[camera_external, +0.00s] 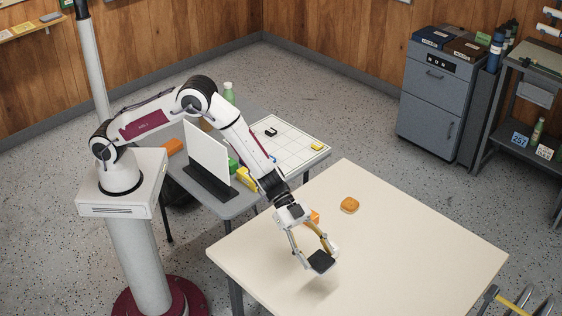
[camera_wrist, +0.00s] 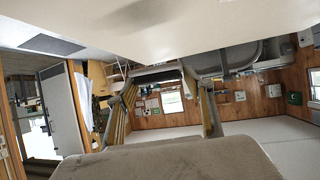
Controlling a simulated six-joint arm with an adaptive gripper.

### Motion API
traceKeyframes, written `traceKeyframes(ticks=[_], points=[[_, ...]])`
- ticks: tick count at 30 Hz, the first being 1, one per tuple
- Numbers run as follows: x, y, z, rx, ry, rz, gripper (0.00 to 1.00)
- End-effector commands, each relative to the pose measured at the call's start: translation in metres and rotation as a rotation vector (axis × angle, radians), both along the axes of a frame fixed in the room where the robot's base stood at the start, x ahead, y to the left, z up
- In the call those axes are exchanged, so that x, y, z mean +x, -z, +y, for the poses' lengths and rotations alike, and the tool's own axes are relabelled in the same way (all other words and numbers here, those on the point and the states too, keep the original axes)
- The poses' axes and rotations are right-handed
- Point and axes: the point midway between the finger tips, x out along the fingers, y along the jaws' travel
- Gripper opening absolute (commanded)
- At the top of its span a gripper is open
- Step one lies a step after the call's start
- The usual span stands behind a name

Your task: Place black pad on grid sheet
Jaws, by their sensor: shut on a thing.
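My gripper (camera_external: 318,257) is shut on the black pad (camera_external: 322,263), holding it above the front part of the cream table. The pad is tilted, and a shadow lies on the tabletop below it. The white grid sheet (camera_external: 293,139) lies on the grey table behind, well away from my gripper. A small black object (camera_external: 271,132) and a yellow block (camera_external: 317,147) are on the sheet. In the wrist view the two fingers flank the middle; I cannot clearly make out the pad there.
On the grey table (camera_external: 236,207), a white upright panel (camera_external: 206,150), a yellow item (camera_external: 246,178), a green item and a green-capped bottle (camera_external: 228,91) stand beside the sheet.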

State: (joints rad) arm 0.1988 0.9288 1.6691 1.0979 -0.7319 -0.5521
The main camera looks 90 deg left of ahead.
Motion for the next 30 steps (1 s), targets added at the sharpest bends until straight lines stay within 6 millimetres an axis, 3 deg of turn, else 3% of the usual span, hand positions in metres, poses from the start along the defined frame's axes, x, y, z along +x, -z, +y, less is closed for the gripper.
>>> traceKeyframes(ticks=[8,15,30], points=[[0.029,-0.004,0.075,-0.001,-0.110,-0.004,0.17],[0.048,-0.005,0.156,-0.004,-0.229,-0.001,0.17],[0.058,-0.009,0.326,-0.020,-0.490,0.007,0.17]])
